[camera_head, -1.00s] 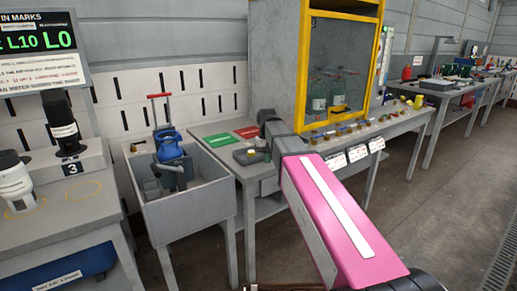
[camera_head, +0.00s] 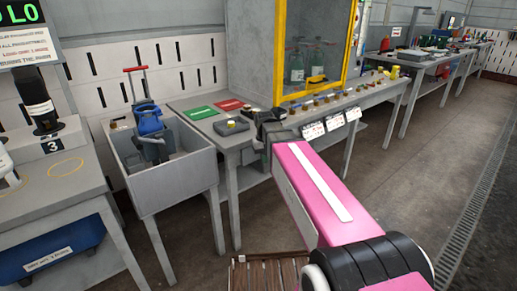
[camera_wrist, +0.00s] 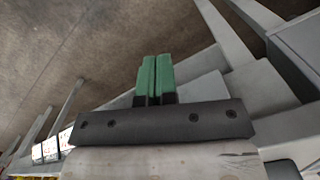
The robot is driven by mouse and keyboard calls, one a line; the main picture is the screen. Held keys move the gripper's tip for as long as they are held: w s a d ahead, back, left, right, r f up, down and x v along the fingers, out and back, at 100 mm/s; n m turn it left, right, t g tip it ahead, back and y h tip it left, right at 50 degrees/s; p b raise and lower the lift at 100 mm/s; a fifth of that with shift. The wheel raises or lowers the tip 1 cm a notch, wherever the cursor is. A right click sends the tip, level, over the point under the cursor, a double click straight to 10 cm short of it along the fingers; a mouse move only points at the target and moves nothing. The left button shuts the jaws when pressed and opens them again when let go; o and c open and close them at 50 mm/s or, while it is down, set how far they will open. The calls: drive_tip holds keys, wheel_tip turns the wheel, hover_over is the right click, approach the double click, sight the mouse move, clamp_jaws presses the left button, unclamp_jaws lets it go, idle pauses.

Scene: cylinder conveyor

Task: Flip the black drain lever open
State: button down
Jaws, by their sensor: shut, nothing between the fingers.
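My gripper (camera_head: 268,117) is at the end of my pink arm, in front of the yellow-framed cabinet and right of the grey basin. Its green fingertips (camera_wrist: 154,76) are pressed together and empty in the wrist view, over the floor and grey bench framing. The grey basin (camera_head: 178,188) stands on legs at left, holding a blue container (camera_head: 150,122) and a red-handled tool (camera_head: 134,70). I cannot make out a black drain lever in either view; it may be hidden or too small to tell.
A grey bench (camera_head: 240,140) right of the basin carries a green mat (camera_head: 201,113), a red mat (camera_head: 229,104) and the yellow-framed cabinet (camera_head: 281,55). A table (camera_head: 60,205) stands left. A wooden slatted pallet (camera_head: 268,274) lies below. The floor at right is clear.

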drive_tip(key=s+d+f+m, duration=0.1)
drive_tip(key=s+d+f, duration=0.8)
drive_tip(key=s+f, duration=0.5)
drive_tip(key=shift+m+t, duration=0.3)
drive_tip(key=shift+w+d, duration=0.1)
